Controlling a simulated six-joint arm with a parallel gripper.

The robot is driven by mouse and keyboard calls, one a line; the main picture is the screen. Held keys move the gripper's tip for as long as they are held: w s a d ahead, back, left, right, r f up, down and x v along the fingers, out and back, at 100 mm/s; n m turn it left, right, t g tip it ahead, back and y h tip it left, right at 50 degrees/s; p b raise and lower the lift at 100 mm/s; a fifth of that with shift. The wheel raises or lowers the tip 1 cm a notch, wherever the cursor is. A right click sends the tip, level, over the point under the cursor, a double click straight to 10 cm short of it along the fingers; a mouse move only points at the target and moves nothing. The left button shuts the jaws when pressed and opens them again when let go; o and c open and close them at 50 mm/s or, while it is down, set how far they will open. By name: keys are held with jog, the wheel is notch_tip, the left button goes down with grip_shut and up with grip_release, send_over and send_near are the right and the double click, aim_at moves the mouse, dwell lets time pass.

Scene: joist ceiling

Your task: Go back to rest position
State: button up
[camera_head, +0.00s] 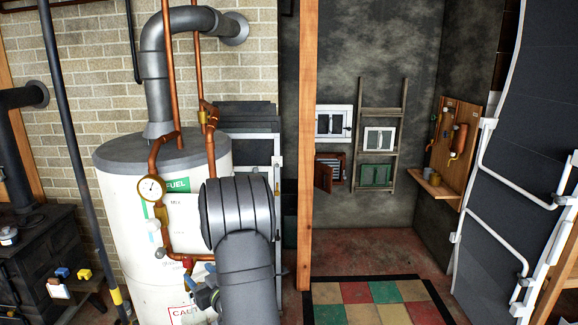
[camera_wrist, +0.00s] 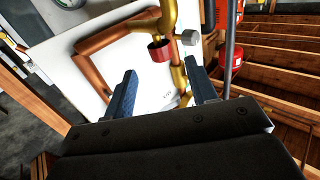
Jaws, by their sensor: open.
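My gripper (camera_wrist: 161,82) is open in the wrist view, its two blue fingers apart with nothing held between them. In the head view my gripper (camera_head: 203,292) is low in front of the white fuel tank (camera_head: 122,235), partly hidden by my grey arm. A copper pipe (camera_wrist: 92,72) and a brass pipe (camera_wrist: 178,72) run just beyond the fingers. A red-ended fitting (camera_wrist: 160,50) and a grey knob (camera_wrist: 190,37) sit on this pipework. I cannot tell whether a finger touches the pipe.
A round gauge (camera_head: 151,188) and copper piping (camera_head: 155,160) are on the tank's front. A wooden post (camera_head: 305,150) stands right of my arm. A black stove (camera_head: 45,250) is at the left. Open floor with a coloured checkered mat (camera_head: 365,292) lies to the right.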

aim_at(185, 259)
jog(key=v, duration=0.7)
jog(key=x, duration=1.7)
jog(key=shift+a, duration=0.1)
jog(key=shift+s+m+t+h, duration=0.1)
jog(key=shift+m+t+h, duration=0.5)
jog(key=shift+h, duration=0.2)
jog(key=v, duration=1.8)
jog(key=s+a+f+n+g, duration=0.5)
jog(key=s+f+g, duration=0.2)
jog(key=f, duration=0.3)
jog(key=shift+s+a+n+g+h, duration=0.2)
jog(key=shift+a+n+g+h, duration=0.05)
jog(key=shift+n+g+h, duration=0.15)
jog(key=shift+o, duration=0.5)
jog(key=shift+f, duration=0.15)
